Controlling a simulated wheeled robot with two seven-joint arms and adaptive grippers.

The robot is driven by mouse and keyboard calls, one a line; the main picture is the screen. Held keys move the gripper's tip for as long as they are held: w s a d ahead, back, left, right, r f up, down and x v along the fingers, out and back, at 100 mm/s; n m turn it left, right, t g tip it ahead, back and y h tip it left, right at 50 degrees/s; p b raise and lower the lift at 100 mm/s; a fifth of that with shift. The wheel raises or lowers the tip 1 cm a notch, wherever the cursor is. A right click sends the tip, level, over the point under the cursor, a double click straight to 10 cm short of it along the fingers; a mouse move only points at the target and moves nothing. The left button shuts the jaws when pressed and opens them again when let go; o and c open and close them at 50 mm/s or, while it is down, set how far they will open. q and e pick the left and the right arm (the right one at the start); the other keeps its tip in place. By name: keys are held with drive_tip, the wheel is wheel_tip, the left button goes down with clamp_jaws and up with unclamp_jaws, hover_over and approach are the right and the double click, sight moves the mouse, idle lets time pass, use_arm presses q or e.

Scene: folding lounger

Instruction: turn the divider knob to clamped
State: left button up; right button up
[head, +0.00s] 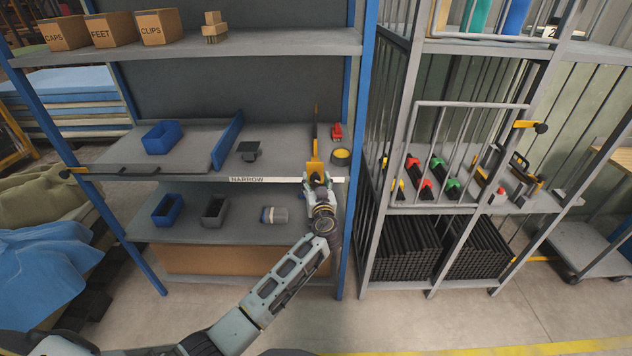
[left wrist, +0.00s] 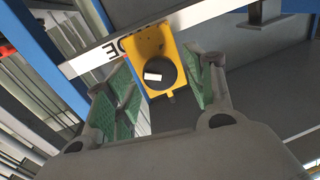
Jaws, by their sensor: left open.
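The yellow divider (head: 315,140) stands upright at the right end of the middle shelf, above the "NARROW" label strip. In the left wrist view its yellow bracket (left wrist: 146,48) carries a round black divider knob (left wrist: 165,78) with a short white mark, nearly horizontal, left of its middle. My left gripper (head: 318,186) is at the shelf's front edge, in front of the bracket. In the left wrist view the open gripper (left wrist: 162,75) has its green-padded fingers on either side of the knob, with gaps visible. The head view hides most of the knob behind the gripper. My right gripper is not seen.
A red clip-like part (head: 337,132) and a yellow-rimmed round dish (head: 342,156) lie right of the divider. A blue post (head: 356,180) stands close on the right. A wire cage door (head: 460,150) is further right.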

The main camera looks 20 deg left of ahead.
use_arm(q)
drive_tip(key=shift+w, duration=0.15)
drive_tip(key=c, duration=1)
